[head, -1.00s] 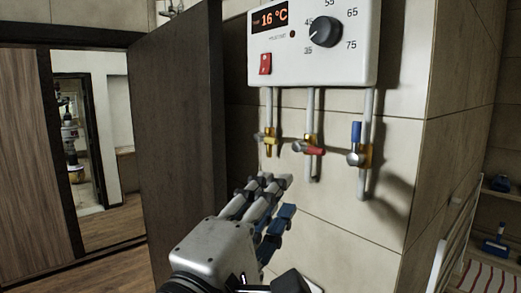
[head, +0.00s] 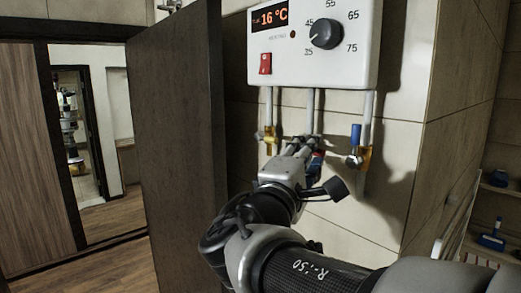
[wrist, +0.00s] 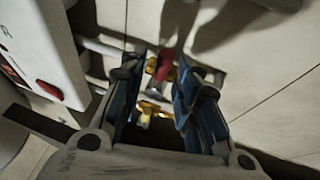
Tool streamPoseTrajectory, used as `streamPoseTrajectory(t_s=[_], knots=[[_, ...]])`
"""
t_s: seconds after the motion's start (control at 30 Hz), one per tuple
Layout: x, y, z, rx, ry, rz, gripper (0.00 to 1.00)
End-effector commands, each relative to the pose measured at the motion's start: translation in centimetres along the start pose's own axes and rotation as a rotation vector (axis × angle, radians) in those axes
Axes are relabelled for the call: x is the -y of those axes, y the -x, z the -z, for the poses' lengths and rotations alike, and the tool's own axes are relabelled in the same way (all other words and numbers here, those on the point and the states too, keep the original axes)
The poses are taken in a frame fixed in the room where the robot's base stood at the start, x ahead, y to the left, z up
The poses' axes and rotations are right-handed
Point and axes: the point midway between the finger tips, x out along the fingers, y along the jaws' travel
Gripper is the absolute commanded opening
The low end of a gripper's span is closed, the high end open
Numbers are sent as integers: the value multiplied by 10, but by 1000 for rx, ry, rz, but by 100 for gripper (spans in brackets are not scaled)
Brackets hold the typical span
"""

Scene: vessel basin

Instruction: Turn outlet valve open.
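The water heater (head: 312,62) on the tiled wall has pipes with valves below it. The middle valve has a red handle, mostly hidden behind my gripper (head: 298,146) in the head view. In the wrist view, the red handle (wrist: 167,66) lies crosswise to its pipe, between my two blue-padded fingers, with gaps on both sides. My gripper (wrist: 158,92) is open around it, and I see no clear contact. The left valve has a yellow handle (head: 262,137); yellow parts (wrist: 150,110) show low between the fingers. The right valve has a blue handle (head: 355,133) pointing up along its pipe.
A dark open door (head: 178,150) stands left of the heater. The heater has a red switch (head: 265,63) and a dial (head: 326,34). A wall corner and shelves with a blue object (head: 491,241) are at the right.

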Motion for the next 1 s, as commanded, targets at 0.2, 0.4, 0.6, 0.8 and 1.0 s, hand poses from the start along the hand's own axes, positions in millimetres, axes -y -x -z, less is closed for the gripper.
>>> streamPoseTrajectory(t_s=[0.2,0.4,0.6,0.8,1.0], knots=[[0,-4,0,0,-1,0,30],[0,-4,0,0,-1,0,25],[0,-4,0,0,0,0,12],[0,-4,0,-1,0,-1,0],[-1,-4,0,-2,-1,-1,0]])
